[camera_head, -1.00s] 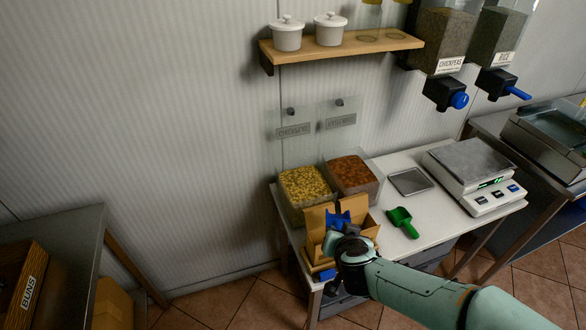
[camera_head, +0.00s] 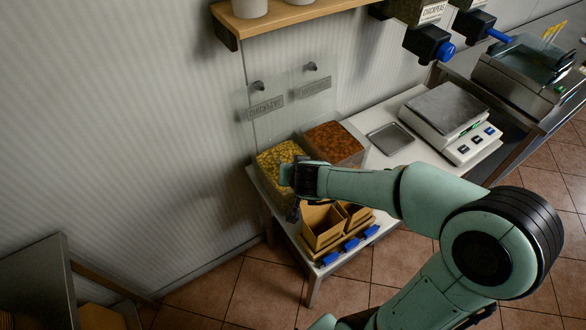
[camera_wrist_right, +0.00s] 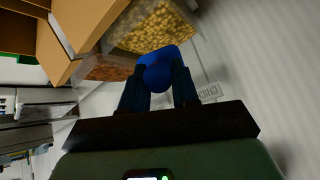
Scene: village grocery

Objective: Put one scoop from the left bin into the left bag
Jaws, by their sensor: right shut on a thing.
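The left bin (camera_head: 283,155), filled with yellow pieces, stands at the back left of the white table. It also shows in the wrist view (camera_wrist_right: 152,27). The left bag (camera_head: 320,226), open-topped brown paper, stands in front of the bins; the right bag (camera_head: 357,211) is beside it. My right gripper (camera_head: 293,212) is over the front of the left bin, to the left of the bags. In the wrist view it is shut on a blue scoop (camera_wrist_right: 160,70). Whether the scoop holds anything is hidden. My left gripper is not in view.
The right bin (camera_head: 335,142) holds reddish-brown pieces. A tray (camera_head: 390,138) and a scale (camera_head: 446,115) stand to the right. Blue blocks (camera_head: 351,244) line the table's front edge. A shelf (camera_head: 270,18) is on the wall above. My arm crosses over the table.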

